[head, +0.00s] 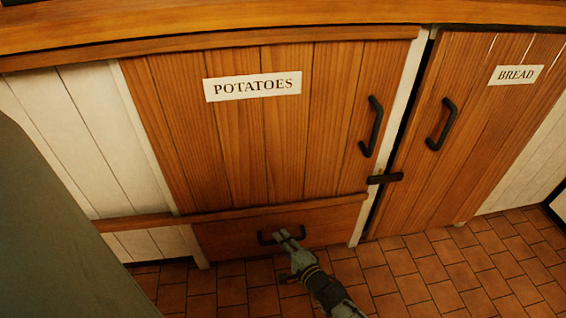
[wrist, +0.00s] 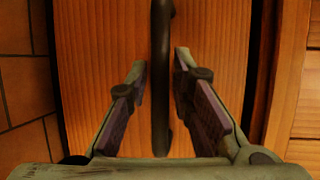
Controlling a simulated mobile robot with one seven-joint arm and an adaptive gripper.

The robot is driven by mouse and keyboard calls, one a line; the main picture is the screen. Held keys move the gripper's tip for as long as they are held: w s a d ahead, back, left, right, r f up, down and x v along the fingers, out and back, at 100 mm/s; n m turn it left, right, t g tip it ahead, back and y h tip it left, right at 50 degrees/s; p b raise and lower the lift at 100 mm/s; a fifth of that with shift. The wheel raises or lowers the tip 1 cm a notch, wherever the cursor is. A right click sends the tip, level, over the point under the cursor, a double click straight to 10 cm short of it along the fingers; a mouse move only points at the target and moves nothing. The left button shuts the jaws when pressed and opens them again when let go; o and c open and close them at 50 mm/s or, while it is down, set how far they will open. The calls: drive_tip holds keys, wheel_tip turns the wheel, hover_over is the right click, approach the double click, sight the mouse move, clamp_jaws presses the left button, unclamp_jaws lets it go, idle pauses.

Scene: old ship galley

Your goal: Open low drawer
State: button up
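The low drawer (head: 224,238) is a wooden front beneath the cupboard marked POTATOES, and it looks shut. Its dark bar handle (head: 266,239) is partly hidden behind my gripper (head: 287,234). In the wrist view the drawer front (wrist: 92,50) fills the middle, and the handle (wrist: 161,75) runs up the picture between my two fingers. My gripper (wrist: 160,62) is open, with one finger on each side of the handle. A gap shows between the handle and each finger.
The potatoes cupboard door (head: 240,140) with a dark handle is above the drawer. The bread door (head: 470,130) is to the right, with a dark latch (head: 385,179) between the doors. Tiled floor (head: 440,275) lies clear in front.

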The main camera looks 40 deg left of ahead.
clamp_jaws()
drive_tip(key=shift+s+d, duration=0.1)
idle(0.5)
